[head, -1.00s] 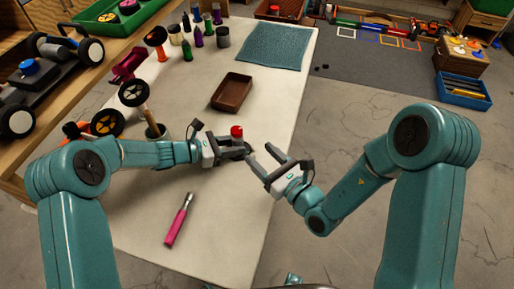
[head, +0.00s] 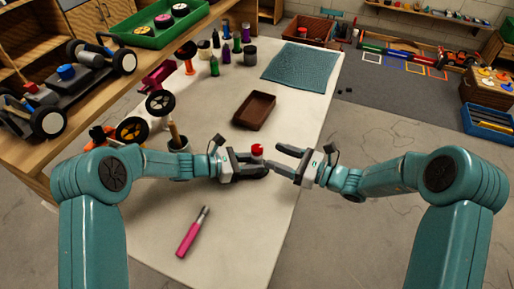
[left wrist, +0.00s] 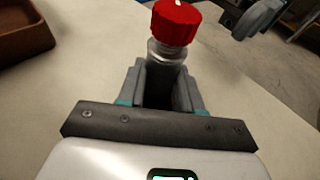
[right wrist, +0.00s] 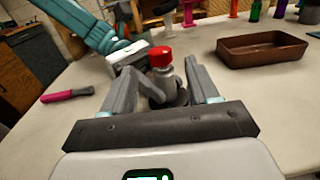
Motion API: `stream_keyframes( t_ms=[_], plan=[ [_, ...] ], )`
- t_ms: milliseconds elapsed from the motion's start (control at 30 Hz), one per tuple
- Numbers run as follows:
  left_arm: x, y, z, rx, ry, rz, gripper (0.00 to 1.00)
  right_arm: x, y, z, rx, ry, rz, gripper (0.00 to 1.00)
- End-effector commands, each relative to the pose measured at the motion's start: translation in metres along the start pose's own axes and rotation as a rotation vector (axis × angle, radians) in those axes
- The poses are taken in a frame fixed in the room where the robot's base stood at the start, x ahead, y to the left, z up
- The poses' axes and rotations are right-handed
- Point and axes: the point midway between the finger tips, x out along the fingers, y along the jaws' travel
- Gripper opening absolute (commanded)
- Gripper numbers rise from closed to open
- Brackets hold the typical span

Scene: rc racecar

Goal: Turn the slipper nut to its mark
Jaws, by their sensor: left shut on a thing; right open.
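The slipper nut (head: 257,149) is a red ribbed cap on an upright, pale metal cylinder (left wrist: 166,52). A white mark shows at the top edge of the nut (left wrist: 176,24) in the left wrist view; a matching mark is not clear. My left gripper (head: 256,171) is shut on the metal cylinder below the nut, over the table. My right gripper (head: 277,158) is open just right of the nut, its fingers pointing at it. In the right wrist view the nut (right wrist: 160,56) stands beyond and between the open fingers, apparently untouched.
A brown tray (head: 254,110) lies behind the grippers on the pale table. A pink-handled tool (head: 192,233) lies at the front. The teal mat (head: 300,64) is at the far end.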

Motion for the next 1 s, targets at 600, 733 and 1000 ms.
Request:
stream_keyframes(
  t_ms=[600,733,1000],
  plan=[
    [0.0,0.0,-0.001,-0.001,0.002,0.0,0.08,0.072,0.001,0.0,0.001,0.0,0.0,0.59],
    [0.0,0.0,-0.001,-0.001,0.002,0.0,0.08,0.072,0.001,0.0,0.001,0.0,0.0,0.59],
    [0.0,0.0,-0.001,-0.001,0.002,0.0,0.08,0.071,0.001,0.0,0.001,0.0,0.0,0.08]
  ],
)
